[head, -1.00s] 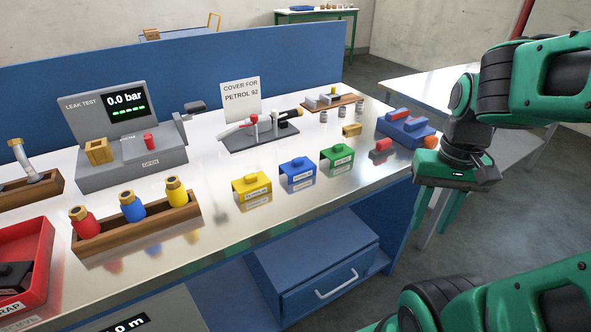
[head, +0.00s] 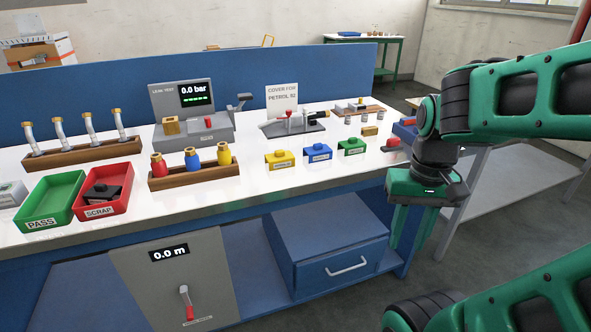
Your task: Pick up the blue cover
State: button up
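The blue cover (head: 318,153) stands on the white bench top, between the yellow cover (head: 280,160) and the green cover (head: 351,147). It has a dark knob on top and a white label too small to read. My gripper (head: 408,232) hangs fingers down at the right, in front of the bench's right end and apart from all the covers. Its two green fingers look spread with nothing between them.
A sign (head: 282,98) reads "COVER FOR PETROL 92" behind a grey fixture (head: 293,127). Left are a rack with red, blue and yellow pieces (head: 190,178), a red SCRAP tray (head: 120,205), a green PASS tray (head: 40,215) and a leak tester (head: 168,100). A drawer (head: 340,272) sits below.

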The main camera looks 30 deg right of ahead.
aim_at(320, 153)
jog(key=u, duration=0.3)
jog(key=k, duration=0.65)
jog(key=u, duration=0.7)
jog(key=i, duration=1.1)
jog(key=z, duration=0.7)
jog(key=i, duration=1)
jog(key=z, duration=0.7)
